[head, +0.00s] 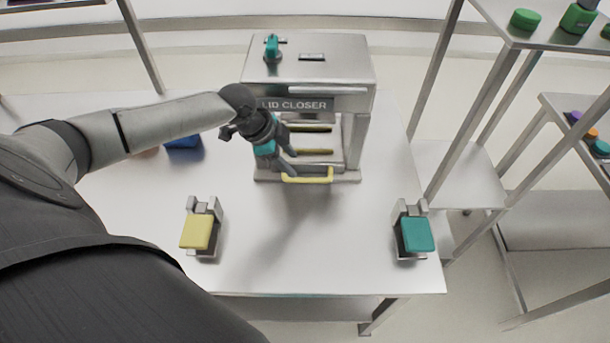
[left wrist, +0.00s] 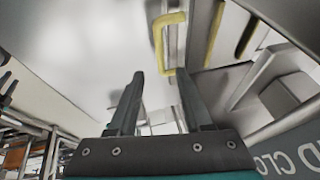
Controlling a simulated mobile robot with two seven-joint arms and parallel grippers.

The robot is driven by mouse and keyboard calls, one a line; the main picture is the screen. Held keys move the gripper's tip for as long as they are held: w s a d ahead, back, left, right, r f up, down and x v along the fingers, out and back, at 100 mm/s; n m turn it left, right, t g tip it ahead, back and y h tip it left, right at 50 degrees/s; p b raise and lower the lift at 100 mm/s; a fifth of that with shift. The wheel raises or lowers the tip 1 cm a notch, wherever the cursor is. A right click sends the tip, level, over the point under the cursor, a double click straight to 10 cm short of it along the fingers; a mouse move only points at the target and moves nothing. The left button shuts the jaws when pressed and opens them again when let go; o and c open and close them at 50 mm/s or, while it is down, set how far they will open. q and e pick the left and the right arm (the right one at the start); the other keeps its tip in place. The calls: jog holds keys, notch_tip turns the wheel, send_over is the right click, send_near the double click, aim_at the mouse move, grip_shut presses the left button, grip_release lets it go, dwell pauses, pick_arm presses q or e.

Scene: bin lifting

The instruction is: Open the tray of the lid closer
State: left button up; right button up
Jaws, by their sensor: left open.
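The lid closer (head: 345,65) is a grey machine at the back of the table, with a dark name plate across its front. Its tray (head: 345,176) is at the base, with a yellow handle (head: 308,179) on its front. My left gripper (head: 288,164) is open and empty, close to the left part of the handle. In the left wrist view, the yellow handle (left wrist: 158,45) is just beyond the tips of my open fingers (left wrist: 161,74), near the right one. I cannot tell whether a finger touches it. My right gripper is out of view.
A yellow block on a holder (head: 196,231) stands front left, and a teal one (head: 417,235) front right. A blue object (head: 184,142) lies behind my left arm. Metal shelves (head: 545,30) stand right. The table's front middle is clear.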

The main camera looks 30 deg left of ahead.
aim_at(307, 179)
pick_arm(q)
jog(key=b+x, duration=0.1)
jog(key=x, duration=0.7)
jog(key=shift+w+d+f, duration=0.1)
jog(key=shift+w+f, duration=0.05)
jog(key=shift+f, duration=0.2)
grip_shut()
dwell(1.0)
